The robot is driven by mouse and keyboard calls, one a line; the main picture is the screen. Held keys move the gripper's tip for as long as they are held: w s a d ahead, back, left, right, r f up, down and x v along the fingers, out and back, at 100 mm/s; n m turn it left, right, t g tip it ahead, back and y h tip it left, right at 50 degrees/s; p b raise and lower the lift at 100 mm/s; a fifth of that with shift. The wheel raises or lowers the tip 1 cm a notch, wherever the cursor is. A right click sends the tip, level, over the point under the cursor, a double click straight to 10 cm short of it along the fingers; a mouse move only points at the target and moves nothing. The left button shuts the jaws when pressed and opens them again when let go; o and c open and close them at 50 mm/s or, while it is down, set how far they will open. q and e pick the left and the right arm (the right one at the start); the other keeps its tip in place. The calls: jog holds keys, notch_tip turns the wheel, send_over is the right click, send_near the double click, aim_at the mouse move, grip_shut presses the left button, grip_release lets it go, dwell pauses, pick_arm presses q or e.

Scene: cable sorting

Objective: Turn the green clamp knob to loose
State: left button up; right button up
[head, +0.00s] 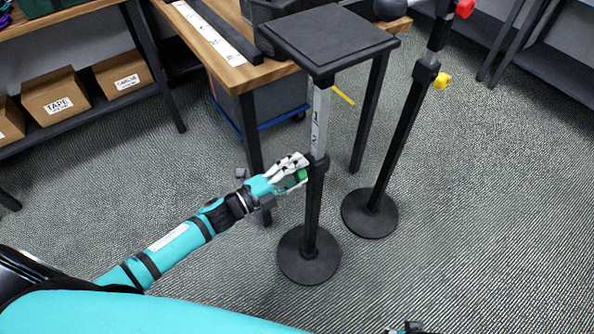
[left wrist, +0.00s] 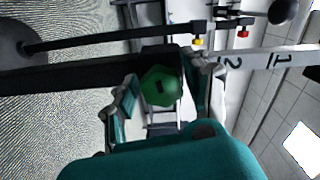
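The green clamp knob (head: 301,175) sits on the collar of a stand's upright pole, and it shows face-on with a dark slot in the left wrist view (left wrist: 160,87). My left gripper (head: 290,172) is at the knob, with one finger on each side of it. Small gaps seem to show between fingers and knob, so it looks open around it; contact is hard to judge. The stand has a black square top plate (head: 331,38), a pale numbered inner tube (head: 319,120) and a round black base (head: 309,258). Only a sliver of my right gripper (head: 411,328) shows at the bottom edge.
A second stand with a yellow knob (head: 442,80) and a red knob (head: 464,8) stands to the right. A wooden table (head: 225,70) is behind the first stand. Labelled cardboard boxes (head: 55,97) sit on a shelf at left. The carpet (head: 480,240) at right is clear.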

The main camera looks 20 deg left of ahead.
pick_arm(q)
jog(key=shift+o, duration=0.7)
jog(key=v, duration=1.2)
